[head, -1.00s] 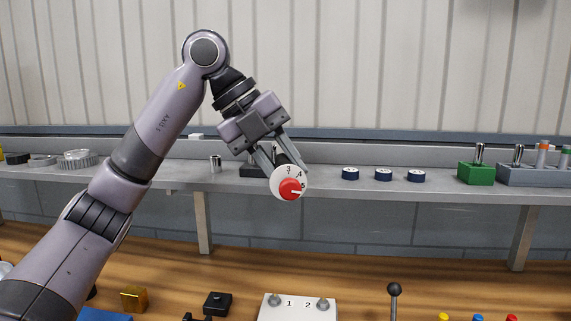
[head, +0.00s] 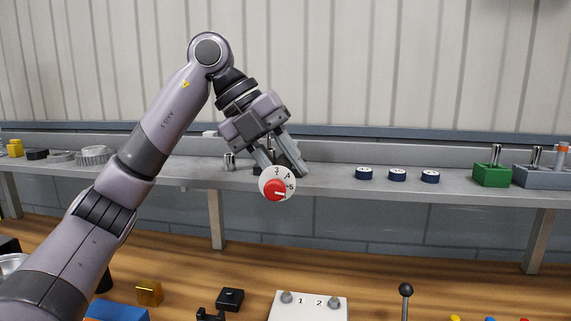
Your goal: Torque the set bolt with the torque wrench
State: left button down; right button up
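My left gripper (head: 286,171) hangs in front of the grey shelf in the head view, its two fingers spread and pointing down and right. A white round dial (head: 265,181) with a red knob and several numbers faces me at the fingertips, overlapping the left finger. It may be the torque wrench's end; its body is hidden. The right fingertip looks clear of the dial, and I cannot tell whether the fingers grip anything. A white plate (head: 308,311) marked 1 and 2, with two grey round-topped pieces, sits at the bottom. I cannot identify the set bolt. My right gripper is out of view.
The shelf holds several dark blue discs (head: 397,175), a green block (head: 492,175) with metal pins, and a grey holder (head: 545,177). On the wooden table are a gold cube (head: 149,293), a black block (head: 230,299) and a black-knobbed lever (head: 406,291).

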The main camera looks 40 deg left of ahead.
pick_arm(q)
jog(key=shift+r, duration=0.15)
jog(key=shift+s+a+m+g+p, duration=0.4)
jog(key=shift+s+a+m+p, duration=0.2)
jog(key=shift+a+m, duration=0.25)
jog(key=shift+a, duration=0.1)
jog(key=shift+s+a+m+g+h+p, duration=0.2)
jog(key=shift+a+m+p, duration=0.2)
jog(key=shift+a+p, duration=0.05)
jog(key=shift+s+a+m+g+h+p, duration=0.15)
jog(key=shift+a+m+g+h+p, duration=0.05)
jog(key=shift+a+m+p, duration=0.2)
jog(key=shift+a, duration=0.15)
